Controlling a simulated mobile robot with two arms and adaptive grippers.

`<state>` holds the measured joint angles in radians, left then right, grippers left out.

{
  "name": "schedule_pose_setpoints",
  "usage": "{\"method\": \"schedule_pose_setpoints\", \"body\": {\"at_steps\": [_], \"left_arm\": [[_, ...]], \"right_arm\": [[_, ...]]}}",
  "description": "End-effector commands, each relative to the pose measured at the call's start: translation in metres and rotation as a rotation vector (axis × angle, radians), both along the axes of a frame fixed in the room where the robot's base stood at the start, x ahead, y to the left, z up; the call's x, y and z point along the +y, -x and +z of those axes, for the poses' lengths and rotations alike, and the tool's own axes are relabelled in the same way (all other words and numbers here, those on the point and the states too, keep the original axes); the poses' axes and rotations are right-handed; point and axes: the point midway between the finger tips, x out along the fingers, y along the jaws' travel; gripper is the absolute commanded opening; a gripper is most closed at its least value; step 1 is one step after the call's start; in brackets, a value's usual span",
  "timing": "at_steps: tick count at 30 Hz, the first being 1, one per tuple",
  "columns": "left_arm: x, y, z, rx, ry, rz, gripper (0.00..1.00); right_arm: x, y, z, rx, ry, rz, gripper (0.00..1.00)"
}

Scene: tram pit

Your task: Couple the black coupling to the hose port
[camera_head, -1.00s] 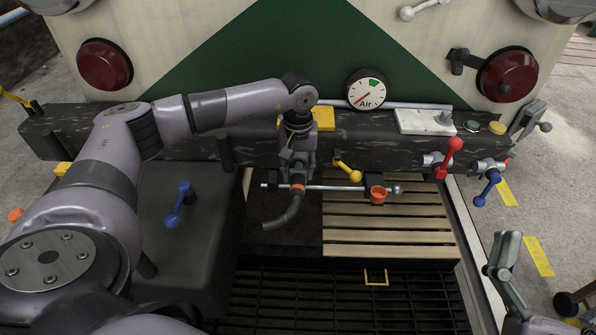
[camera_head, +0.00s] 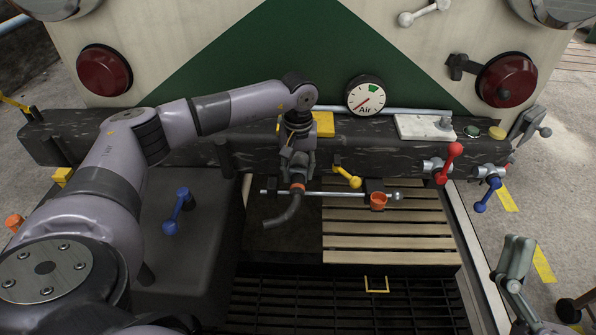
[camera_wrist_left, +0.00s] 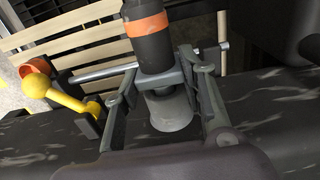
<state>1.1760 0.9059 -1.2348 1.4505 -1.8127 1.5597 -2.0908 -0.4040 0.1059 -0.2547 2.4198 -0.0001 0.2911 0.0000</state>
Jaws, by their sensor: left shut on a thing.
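My left gripper (camera_head: 298,178) is shut on the black coupling (camera_head: 297,193), which has an orange band and a curved dark hose hanging below it. In the left wrist view the coupling (camera_wrist_left: 152,50) stands between the fingers, with a grey end towards the wrist. An orange cup-like fitting (camera_head: 378,202) sits on the metal bar to the right of the coupling, apart from it. A yellow lever (camera_head: 347,177) is between them. I cannot tell for certain which fitting is the hose port. Part of what seems my right gripper (camera_head: 513,265) shows at the lower right; its opening is unclear.
The dark beam (camera_head: 260,157) crosses behind the gripper. A red lever (camera_head: 450,162) and a blue lever (camera_head: 488,194) stand out at the right. Another blue lever (camera_head: 177,211) is at the left. Wooden slats (camera_head: 390,238) and a dark grating (camera_head: 345,305) lie below.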

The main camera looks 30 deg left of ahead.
Motion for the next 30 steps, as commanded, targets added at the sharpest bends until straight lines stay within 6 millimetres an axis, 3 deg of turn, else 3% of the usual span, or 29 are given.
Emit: {"method": "schedule_pose_setpoints", "body": {"at_steps": [17,18,30], "left_arm": [[0.006,-0.011,0.0,-0.001,0.001,0.0,0.06],[0.007,-0.011,0.0,-0.001,0.001,0.0,0.38],[0.007,-0.011,0.0,0.0,0.0,0.0,0.61]], "right_arm": [[-0.001,0.011,0.008,-0.073,-0.023,0.006,1.0],[-0.001,0.012,0.009,-0.077,-0.025,0.006,1.0],[-0.001,0.011,0.01,-0.076,-0.026,0.007,1.0]]}}
